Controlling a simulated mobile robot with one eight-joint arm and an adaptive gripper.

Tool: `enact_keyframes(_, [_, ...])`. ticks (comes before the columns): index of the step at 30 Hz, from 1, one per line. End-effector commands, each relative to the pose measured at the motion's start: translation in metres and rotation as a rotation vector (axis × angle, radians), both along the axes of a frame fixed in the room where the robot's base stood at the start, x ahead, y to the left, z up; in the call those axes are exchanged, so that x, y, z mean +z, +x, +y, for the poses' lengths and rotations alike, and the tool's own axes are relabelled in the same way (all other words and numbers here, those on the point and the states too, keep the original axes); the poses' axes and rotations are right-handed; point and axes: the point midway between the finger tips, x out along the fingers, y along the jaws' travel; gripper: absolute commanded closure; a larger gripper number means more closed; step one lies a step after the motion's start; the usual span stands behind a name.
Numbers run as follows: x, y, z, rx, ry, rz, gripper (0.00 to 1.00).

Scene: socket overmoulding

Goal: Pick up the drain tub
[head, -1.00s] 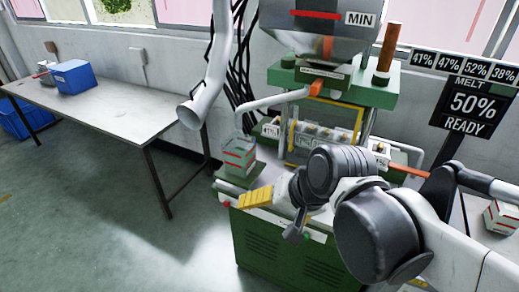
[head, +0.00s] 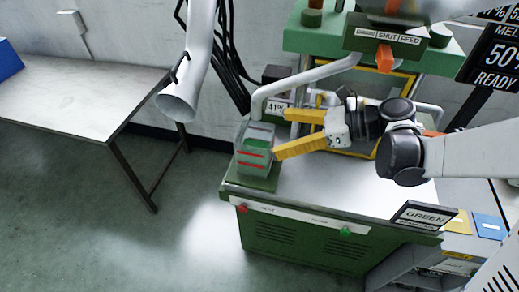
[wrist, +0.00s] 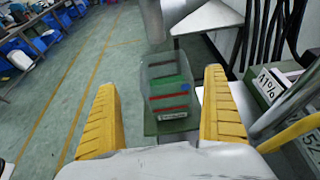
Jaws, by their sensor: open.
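A clear tub with green content and red bands, which I take to be the drain tub (head: 256,148), stands upright on a green ledge at the left end of the moulding machine. My gripper (head: 282,134) is open and empty, with its yellow fingers pointing left at the tub from its right side. In the wrist view the tub (wrist: 169,92) appears framed between the two spread fingers (wrist: 160,82), just beyond or at their tips. I cannot tell whether a finger touches it.
A bent grey pipe (head: 305,82) and the machine's yellow frame stand behind my gripper. A white hose (head: 182,100) hangs above and left of the tub. A sign reading GREEN (head: 425,216) stands at the bench's right front. A grey table (head: 85,95) is at left.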

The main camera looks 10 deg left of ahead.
Motion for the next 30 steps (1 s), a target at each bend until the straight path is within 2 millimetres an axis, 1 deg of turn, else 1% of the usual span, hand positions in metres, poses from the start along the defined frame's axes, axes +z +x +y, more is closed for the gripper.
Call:
enact_keyframes(1, [-0.004, 0.0, 0.006, 0.001, 0.0, -0.001, 0.0])
enact_keyframes(7, [-0.011, 0.003, 0.021, 0.0, -0.001, -0.002, 0.0])
enact_keyframes(12, [-0.024, 0.009, 0.046, 0.002, -0.002, -0.002, 0.0])
enact_keyframes(15, [-0.027, 0.01, 0.057, 0.001, -0.002, -0.002, 0.0])
enact_keyframes(18, [-0.027, 0.01, 0.061, -0.001, -0.002, -0.002, 0.0])
enact_keyframes(23, [-0.026, 0.011, 0.061, -0.002, -0.002, -0.003, 0.0])
enact_keyframes(24, [-0.026, 0.011, 0.061, -0.002, -0.002, -0.003, 0.03])
enact_keyframes(26, [-0.026, 0.011, 0.061, -0.002, -0.002, -0.003, 0.21])
enact_keyframes(27, [-0.026, 0.011, 0.06, -0.002, -0.002, -0.003, 0.34])
enact_keyframes(30, [-0.026, 0.011, 0.06, -0.002, -0.002, -0.003, 0.61])
